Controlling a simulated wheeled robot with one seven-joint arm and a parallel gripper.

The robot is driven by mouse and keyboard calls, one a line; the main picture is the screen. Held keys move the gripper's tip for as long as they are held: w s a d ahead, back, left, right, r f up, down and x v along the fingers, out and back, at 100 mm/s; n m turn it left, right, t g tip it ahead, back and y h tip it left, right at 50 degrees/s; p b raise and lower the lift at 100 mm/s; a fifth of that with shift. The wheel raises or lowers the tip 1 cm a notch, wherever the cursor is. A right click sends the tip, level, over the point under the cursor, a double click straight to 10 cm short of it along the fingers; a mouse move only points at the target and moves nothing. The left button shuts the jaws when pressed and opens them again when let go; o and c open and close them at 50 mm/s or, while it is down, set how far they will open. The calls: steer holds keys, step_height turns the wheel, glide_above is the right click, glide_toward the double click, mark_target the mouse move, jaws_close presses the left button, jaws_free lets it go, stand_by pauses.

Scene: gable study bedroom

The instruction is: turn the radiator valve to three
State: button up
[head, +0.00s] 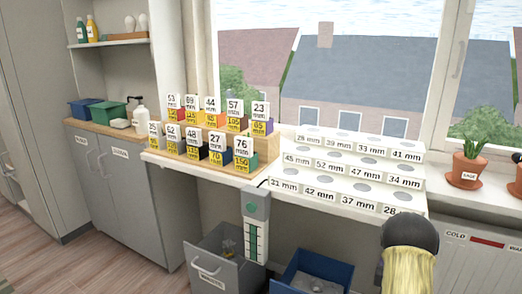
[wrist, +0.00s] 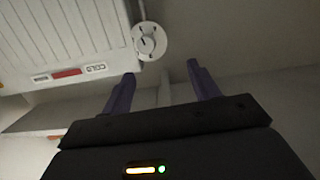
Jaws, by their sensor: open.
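The radiator valve (wrist: 150,41) is a white round dial with small dark marks, at the top middle of the wrist view beside the radiator's edge. Its numbers and setting are too small to read. The white ribbed radiator (wrist: 65,45) fills the upper left of that view, and its front shows at the lower right of the head view (head: 478,262). My gripper (wrist: 160,69) is open and empty, with two purple fingers pointing toward the valve. The valve lies beyond the fingertips, slightly left of midway between them, with no visible contact. The valve does not show in the head view.
A COLD label and a red strip (wrist: 67,73) are on the radiator. Potted plants (head: 467,170) stand on the sill above. A white stepped rack (head: 345,190) with size labels stands to the left; a blue bin (head: 315,272) is below it.

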steer(key=s+a+r+n+g+y, duration=0.1)
steer(key=s+a+r+g+y, duration=0.2)
steer(key=a, duration=0.7)
steer(key=s+a+r+n+g+y, duration=0.1)
steer(key=s+a+r+g+y, duration=0.15)
steer(key=a, duration=0.65)
steer(key=s+a+r+n+g+y, duration=0.2)
steer(key=s+a+g, duration=0.1)
steer(key=s+a, duration=0.55)
steer(key=s+a+r+n+g+y, duration=0.1)
steer(key=s+a+n+g, duration=0.3)
steer(key=s, duration=0.7)
step_height(320, 180, up, 34)
steer(key=a+m+p, duration=0.1)
steer(key=m+p, duration=0.1)
steer(key=p, duration=3.2)
steer(key=shift+s+r+t, duration=0.15)
steer(key=shift+t, duration=0.3)
steer(key=shift+a, duration=0.1)
